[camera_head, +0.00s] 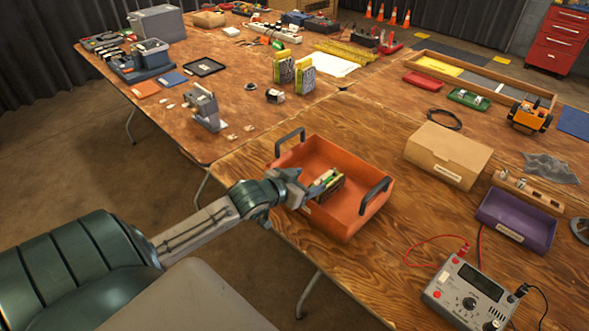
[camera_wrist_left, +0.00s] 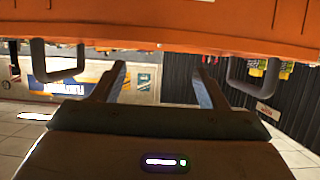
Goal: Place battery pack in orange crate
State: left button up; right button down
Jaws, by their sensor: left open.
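The orange crate (camera_head: 349,217), with two dark handles, sits at the near edge of the wooden table. The battery pack (camera_head: 331,184), with green and pale parts, is inside the crate, partly hidden by my gripper. My left gripper (camera_head: 318,187) reaches over the crate's near-left wall, its fingertips close beside the pack. In the left wrist view its fingers (camera_wrist_left: 160,75) are apart with nothing visible between them. The orange crate (camera_wrist_left: 180,22) and its handles fill the top of that view. Whether the fingers touch the pack is unclear. My right gripper is not in view.
A cardboard box (camera_head: 446,155), a purple tray (camera_head: 517,220) and a multimeter (camera_head: 468,295) with leads stand right of the crate. A grey clamp-like device (camera_head: 207,108) and yellow-black packs (camera_head: 284,68) are behind it. Bare wood lies between crate and multimeter.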

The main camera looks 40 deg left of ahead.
pick_arm(q)
jog(key=shift+p+v, duration=0.35)
jog(key=shift+v, duration=2.1)
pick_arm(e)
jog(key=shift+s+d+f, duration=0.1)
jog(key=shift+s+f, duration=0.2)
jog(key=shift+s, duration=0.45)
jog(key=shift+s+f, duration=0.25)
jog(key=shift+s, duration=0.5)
